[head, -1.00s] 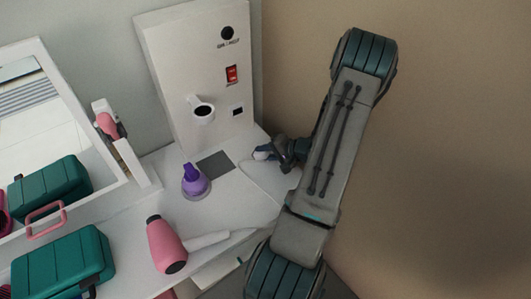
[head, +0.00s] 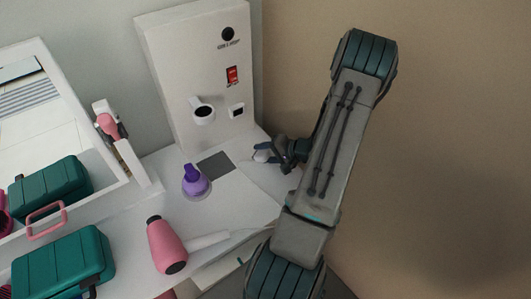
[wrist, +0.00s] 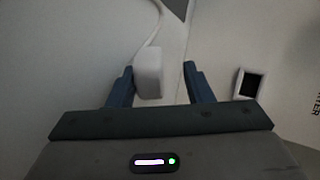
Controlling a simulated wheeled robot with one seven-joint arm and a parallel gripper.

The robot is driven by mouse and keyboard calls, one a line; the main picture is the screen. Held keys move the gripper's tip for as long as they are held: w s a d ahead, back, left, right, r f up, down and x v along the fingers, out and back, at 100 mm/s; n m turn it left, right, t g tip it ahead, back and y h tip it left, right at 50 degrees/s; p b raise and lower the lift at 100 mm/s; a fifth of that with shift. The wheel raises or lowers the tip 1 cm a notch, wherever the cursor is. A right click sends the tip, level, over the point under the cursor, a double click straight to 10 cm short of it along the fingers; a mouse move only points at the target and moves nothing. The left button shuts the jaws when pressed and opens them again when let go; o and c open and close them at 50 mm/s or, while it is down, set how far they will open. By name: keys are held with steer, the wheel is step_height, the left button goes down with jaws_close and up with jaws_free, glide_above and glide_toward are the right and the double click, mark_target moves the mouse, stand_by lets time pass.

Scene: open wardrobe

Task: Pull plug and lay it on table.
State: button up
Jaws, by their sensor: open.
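The white plug (head: 261,156) lies at the table's back right, beside the foot of the white panel. In the wrist view the plug (wrist: 149,73) is between my blue fingers, closer to the left one, with its cord running up and away. My gripper (head: 264,151) is open around it; the wrist view shows a clear gap between the plug and the right finger of my gripper (wrist: 160,82). The socket (head: 237,111) on the panel is empty; it also shows as a dark square in the wrist view (wrist: 248,85). The white table (head: 240,205) is below.
A purple bottle (head: 195,182) stands near a dark grey pad (head: 215,165). A pink hair dryer (head: 166,245) lies at the front. Teal cases (head: 62,262) and a mirror frame are at left. The panel (head: 190,60) and the brown wall (head: 450,120) bound the back and right.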

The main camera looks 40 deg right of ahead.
steer(key=shift+s+f, duration=0.15)
steer(key=shift+f, duration=0.05)
steer(key=shift+o, duration=0.4)
steer(key=shift+s+d+r+p, duration=0.1)
steer(key=shift+s+r+p, duration=0.05)
steer(key=shift+r+p, duration=0.65)
step_height(320, 180, up, 6)
steer(key=s+d+p, duration=0.1)
steer(key=s+p, duration=0.1)
steer(key=p, duration=0.5)
steer(key=shift+s+d+p, duration=0.2)
steer(key=shift+s+p, duration=0.05)
steer(key=shift+p, duration=0.15)
steer(key=shift+w, duration=0.1)
